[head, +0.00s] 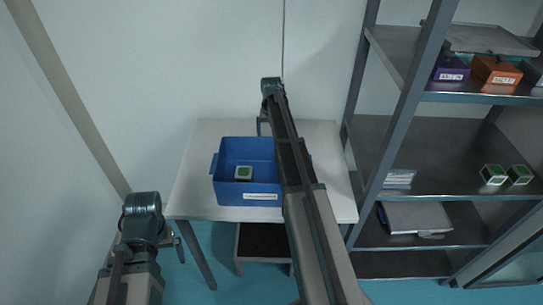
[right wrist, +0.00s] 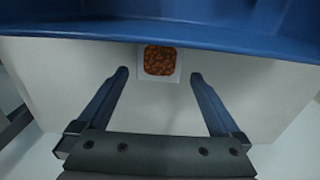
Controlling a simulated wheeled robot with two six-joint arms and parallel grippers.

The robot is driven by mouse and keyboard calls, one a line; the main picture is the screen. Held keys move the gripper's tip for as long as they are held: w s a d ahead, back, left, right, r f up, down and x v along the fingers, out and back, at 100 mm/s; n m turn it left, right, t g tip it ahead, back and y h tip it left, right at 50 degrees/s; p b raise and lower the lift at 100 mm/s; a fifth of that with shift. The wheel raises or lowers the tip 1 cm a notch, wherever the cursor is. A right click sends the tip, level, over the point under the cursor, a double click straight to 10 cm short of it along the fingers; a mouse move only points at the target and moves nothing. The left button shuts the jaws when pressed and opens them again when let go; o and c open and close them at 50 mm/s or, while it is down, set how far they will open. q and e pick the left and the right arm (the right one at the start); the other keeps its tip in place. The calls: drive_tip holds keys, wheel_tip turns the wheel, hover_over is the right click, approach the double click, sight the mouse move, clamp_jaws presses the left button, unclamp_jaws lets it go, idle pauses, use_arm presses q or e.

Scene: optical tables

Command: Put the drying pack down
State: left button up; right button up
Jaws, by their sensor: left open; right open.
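The drying pack (right wrist: 160,62), a small white square with orange-brown beads, shows in the right wrist view on a white surface, close against the blue bin's edge. My right gripper (right wrist: 160,74) is open, with one finger on each side of the pack and a gap to both. In the head view my right arm hides this pack and most of that gripper. The blue bin (head: 248,188) stands on the white table (head: 187,196), with a green-topped white pack (head: 243,173) inside. My left gripper (head: 178,243) is open and empty, low at the left, in front of the table.
A metal shelf rack (head: 445,183) stands at the right. It holds two green-topped packs (head: 493,174), a purple box (head: 451,69), an orange box (head: 496,70) and a grey case (head: 415,219). The table's left strip is clear.

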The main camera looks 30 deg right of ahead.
drive_tip(key=f+b, duration=0.5)
drive_tip(key=shift+s+a+f, duration=0.1)
drive_tip(key=shift+s+f, duration=0.05)
drive_tip(key=shift+s, duration=0.15)
drive_tip(key=c, duration=1.4)
drive_tip(key=shift+r, duration=0.35)
wheel_tip(320, 180, up, 18)
drive_tip(key=p, duration=1.8)
drive_tip(key=shift+f, duration=0.25)
